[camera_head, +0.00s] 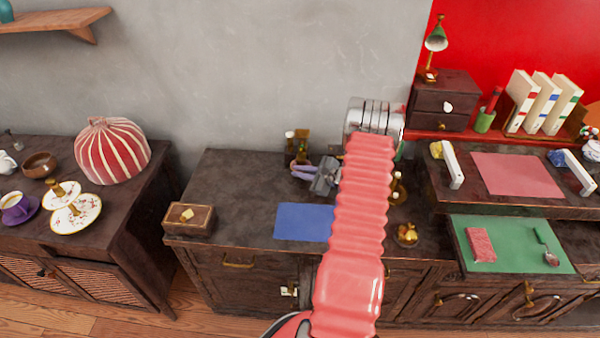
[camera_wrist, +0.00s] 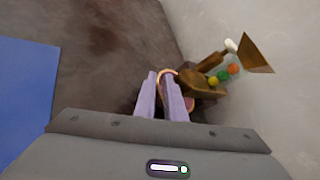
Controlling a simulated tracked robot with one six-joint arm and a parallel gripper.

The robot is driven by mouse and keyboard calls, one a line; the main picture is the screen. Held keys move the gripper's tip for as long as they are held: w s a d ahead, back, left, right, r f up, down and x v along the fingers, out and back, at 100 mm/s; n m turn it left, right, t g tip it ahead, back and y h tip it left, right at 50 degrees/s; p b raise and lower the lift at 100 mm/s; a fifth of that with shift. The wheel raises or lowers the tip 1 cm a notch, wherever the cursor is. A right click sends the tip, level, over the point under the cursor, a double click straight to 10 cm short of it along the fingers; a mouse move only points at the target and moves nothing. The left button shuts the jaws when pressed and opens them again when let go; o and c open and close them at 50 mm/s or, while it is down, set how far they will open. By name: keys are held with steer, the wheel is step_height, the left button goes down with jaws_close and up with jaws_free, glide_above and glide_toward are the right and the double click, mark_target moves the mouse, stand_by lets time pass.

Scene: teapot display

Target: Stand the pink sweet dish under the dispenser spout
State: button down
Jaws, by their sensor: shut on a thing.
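My gripper (camera_wrist: 160,80) has its lilac fingers shut on the pink sweet dish (camera_wrist: 190,104), of which only a little of the pale pink rim and side shows. The dispenser (camera_wrist: 222,75), with coloured sweets behind clear glass and brass parts, is just to the right of the fingertips. Its brass spout (camera_wrist: 202,83) overlaps the dish in this view; I cannot tell whether the dish is fully beneath it. In the head view my gripper (camera_head: 296,171) is at the front of the dispenser (camera_head: 301,143) by the wall, and the dish cannot be made out.
A blue mat (camera_head: 300,222) lies on the dark cabinet, with a wooden box (camera_head: 188,219) at its left front corner. A brass pot (camera_head: 407,235) and a bottle (camera_head: 398,188) stand right of my arm. The cabinet top left of the dispenser is clear.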

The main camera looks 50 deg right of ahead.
steer(key=shift+f, duration=0.2)
stand_by(0.4)
steer(key=c, duration=1.7)
jaws_free()
steer(key=shift+c, duration=0.2)
steer(key=v, duration=1.3)
steer(key=shift+s+r, duration=0.1)
steer(key=shift+s, duration=0.35)
steer(key=shift+a, duration=0.1)
